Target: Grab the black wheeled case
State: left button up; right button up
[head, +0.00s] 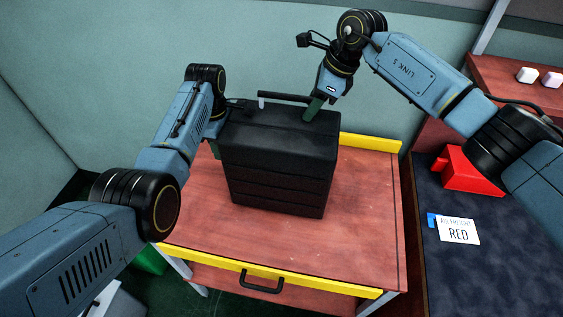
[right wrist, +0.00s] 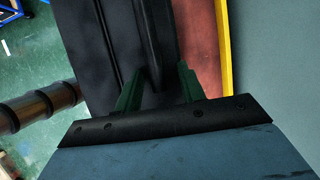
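The black case (head: 278,165) stands on the red tabletop, with ridged sides and a dark bar handle (head: 283,97) along its far top edge. No wheels show. My right gripper (head: 313,108) points down at the case's far right top corner, near the handle's right end. In the right wrist view its two green fingers (right wrist: 160,88) are apart, with a black bar of the case (right wrist: 153,40) running between them; I cannot tell whether they touch it. My left gripper (head: 214,147) is at the case's left side, mostly hidden by my arm and the case; one green finger edge shows.
A wall stands behind.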

pick_arm(q)
grip_shut()
pick_arm(e)
grip_shut()
pick_arm(q)
jog(key=shift+w+r, duration=0.1)
pick_arm(e)
jog(key=shift+w+r, duration=0.1)
dwell(0.9)
